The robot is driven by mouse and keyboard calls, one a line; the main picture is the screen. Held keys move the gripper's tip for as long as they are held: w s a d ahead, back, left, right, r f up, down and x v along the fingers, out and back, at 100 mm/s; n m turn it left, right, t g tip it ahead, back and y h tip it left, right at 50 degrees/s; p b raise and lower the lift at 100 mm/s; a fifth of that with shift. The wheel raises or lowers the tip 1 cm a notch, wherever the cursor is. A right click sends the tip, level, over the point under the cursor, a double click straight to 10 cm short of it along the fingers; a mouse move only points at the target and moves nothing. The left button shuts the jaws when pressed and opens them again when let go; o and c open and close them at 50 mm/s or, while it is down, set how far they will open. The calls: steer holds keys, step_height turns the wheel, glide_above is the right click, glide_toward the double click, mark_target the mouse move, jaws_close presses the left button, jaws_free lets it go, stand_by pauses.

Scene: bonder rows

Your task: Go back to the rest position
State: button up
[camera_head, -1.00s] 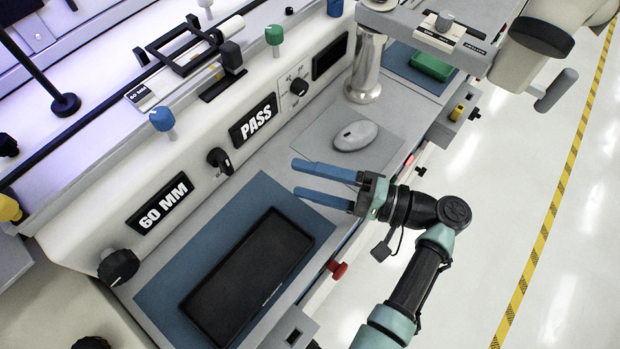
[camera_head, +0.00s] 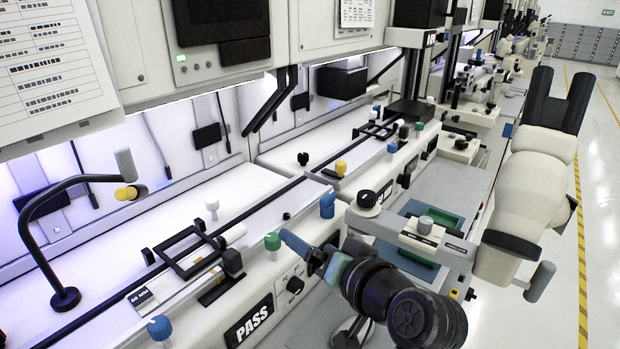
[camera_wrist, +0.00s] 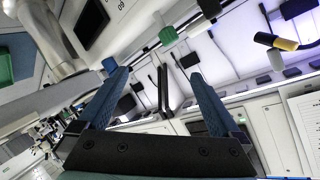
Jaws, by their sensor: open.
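My gripper (camera_head: 292,241) is raised in front of the bonder bench, close to the green knob (camera_head: 272,241) in the picture. In the head view its blue fingers overlap and look like one. In the wrist view my gripper (camera_wrist: 158,78) shows two blue fingers spread wide apart with nothing between them. I cannot tell from the head view how far the fingers are from the knob. My dark arm joints hide part of the bench below.
The machine's PASS display (camera_head: 249,325) is at the lower front. A microscope (camera_head: 535,165) stands at the right, with a green tray (camera_head: 434,220) on the bench to its left. A black gooseneck lamp (camera_head: 66,297) stands at the left. The aisle right of the yellow-black floor line (camera_head: 583,250) looks clear.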

step_height(320, 180, up, 14)
steer(key=r+t+h, duration=0.1)
steer(key=t+h, duration=0.1)
steer(key=t, duration=0.3)
steer(key=s+r+t+h+p, duration=0.1)
steer(key=s+r+t+h, duration=0.1)
steer(key=s+r+t, duration=0.3)
steer(key=s+r+n+t+h+p, duration=0.1)
steer(key=s+r+t+h, duration=0.2)
steer(key=s+r, duration=0.9)
step_height(320, 180, up, 9)
steer(key=shift+s+a+r+t, duration=0.1)
steer(key=shift+s+a+t, duration=0.25)
steer(key=shift+t, duration=0.75)
